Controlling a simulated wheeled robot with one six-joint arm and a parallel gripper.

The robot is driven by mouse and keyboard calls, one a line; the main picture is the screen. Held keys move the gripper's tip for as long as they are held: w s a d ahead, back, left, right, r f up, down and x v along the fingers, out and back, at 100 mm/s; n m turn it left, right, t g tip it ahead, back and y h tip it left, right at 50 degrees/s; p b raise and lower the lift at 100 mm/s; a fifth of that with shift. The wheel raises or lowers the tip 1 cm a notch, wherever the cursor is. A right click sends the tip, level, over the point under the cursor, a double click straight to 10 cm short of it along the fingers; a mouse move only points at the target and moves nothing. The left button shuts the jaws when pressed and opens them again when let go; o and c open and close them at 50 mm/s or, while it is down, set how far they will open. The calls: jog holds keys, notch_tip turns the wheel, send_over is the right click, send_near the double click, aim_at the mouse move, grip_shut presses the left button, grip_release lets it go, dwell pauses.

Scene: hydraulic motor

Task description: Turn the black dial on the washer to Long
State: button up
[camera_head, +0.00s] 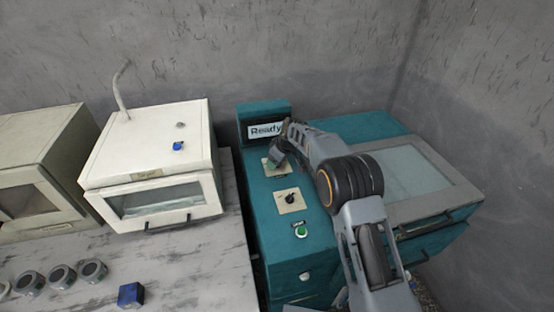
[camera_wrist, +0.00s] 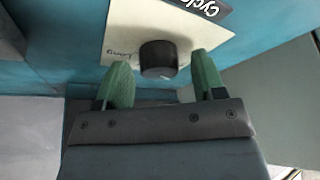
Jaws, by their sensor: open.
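The black dial (camera_wrist: 158,60) sits on a cream plate (camera_wrist: 105,45) in the wrist view. Lettering on the plate left of the dial appears to read "Long", upside down; a dark label above reads roughly "Cycle". My gripper (camera_wrist: 160,62) is open, one green finger on each side of the dial. I cannot tell if either finger touches it. The dial's pointer direction is unclear. In the head view, my gripper (camera_head: 278,157) is over the upper cream plate (camera_head: 270,168) of the teal washer (camera_head: 262,215) and hides its dial.
A second cream plate with a black knob (camera_head: 290,199) and a green button (camera_head: 300,231) lie nearer on the washer. A "Ready" display (camera_head: 265,130) stands behind. A white oven-like box (camera_head: 150,155), round grey parts (camera_head: 62,275) and a blue cube (camera_head: 131,294) are at left.

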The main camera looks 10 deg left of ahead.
jog(key=c, duration=0.9)
